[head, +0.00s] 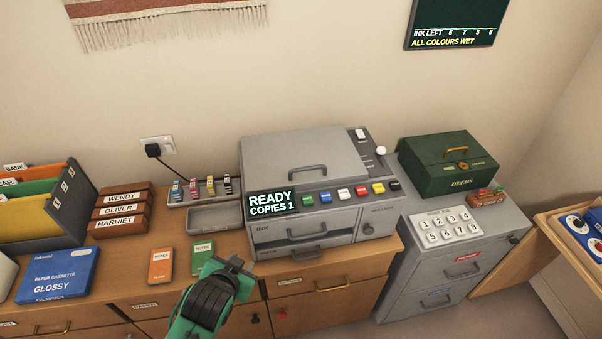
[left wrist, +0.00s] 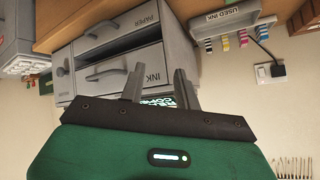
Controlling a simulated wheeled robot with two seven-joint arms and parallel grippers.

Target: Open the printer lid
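The grey printer (head: 325,225) stands on the wooden bureau, and its lid (head: 300,155) lies shut on top with a dark bar handle (head: 307,171) near the lid's front edge. The printer's front, with drawers marked INK and PAPER, shows upside down in the left wrist view (left wrist: 115,50). My left gripper (head: 240,265) is in front of the printer, low and to the left of the lid handle, apart from it. Its two fingers (left wrist: 158,88) stand apart with nothing between them. My right gripper is in neither view.
A display reading READY, COPIES 1 (head: 271,203) and coloured buttons (head: 343,194) line the printer's front edge. Left of it are an ink tray (head: 215,218) and two notebooks (head: 161,266). A grey cabinet (head: 455,260) with a green deeds box (head: 447,165) stands right.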

